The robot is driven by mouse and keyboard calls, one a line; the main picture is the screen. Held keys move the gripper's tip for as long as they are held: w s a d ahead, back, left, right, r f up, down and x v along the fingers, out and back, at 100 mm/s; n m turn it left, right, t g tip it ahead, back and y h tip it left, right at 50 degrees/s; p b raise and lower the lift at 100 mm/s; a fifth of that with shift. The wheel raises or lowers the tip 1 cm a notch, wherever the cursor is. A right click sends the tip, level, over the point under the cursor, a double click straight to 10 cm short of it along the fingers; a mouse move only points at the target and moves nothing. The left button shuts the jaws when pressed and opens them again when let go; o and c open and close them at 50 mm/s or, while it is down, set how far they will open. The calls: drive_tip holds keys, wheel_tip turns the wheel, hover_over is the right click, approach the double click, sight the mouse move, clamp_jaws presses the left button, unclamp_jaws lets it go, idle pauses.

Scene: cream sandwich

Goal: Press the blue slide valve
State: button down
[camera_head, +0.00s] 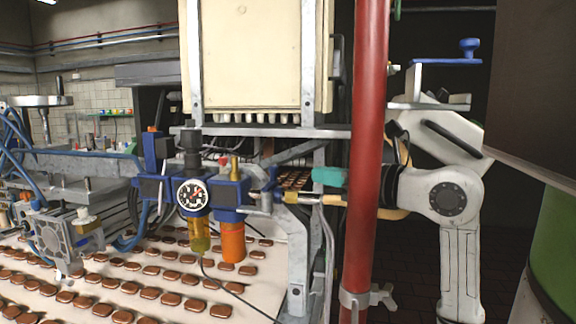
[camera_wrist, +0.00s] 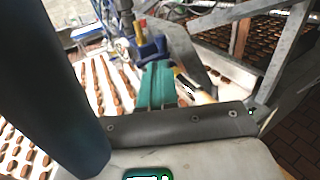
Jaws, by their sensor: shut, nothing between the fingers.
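The blue air-valve assembly (camera_head: 226,190) stands left of my gripper in the head view, with a round gauge, an amber bowl and an orange bowl. A tall blue block (camera_head: 151,152) is at its left end. I cannot tell for sure which blue part is the slide valve. My teal gripper (camera_head: 316,176) is shut and empty. It points left at the assembly's right end, with a small gap seen in the head view. In the wrist view my gripper (camera_wrist: 158,66) has its fingertips close below a blue part (camera_wrist: 152,48); contact cannot be told.
A red vertical pole (camera_head: 368,150) stands in front of my forearm. A grey metal frame (camera_head: 297,250) and cables are just right of the assembly. A white conveyor (camera_head: 262,296) with rows of brown biscuits lies below. A cream cabinet (camera_head: 252,55) hangs above.

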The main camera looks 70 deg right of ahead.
sight(274, 168)
drive_tip(key=p+x, duration=0.2)
drive_tip(key=x, duration=0.7)
drive_tip(key=shift+w+d, duration=0.15)
drive_tip(key=shift+w, duration=0.2)
drive_tip(key=shift+w, duration=0.1)
drive_tip(key=w, duration=0.2)
drive_tip(key=shift+w+p, duration=0.35)
drive_tip(key=b+v, duration=0.2)
drive_tip(key=v, duration=0.6)
drive_tip(key=shift+w, duration=0.1)
idle(0.4)
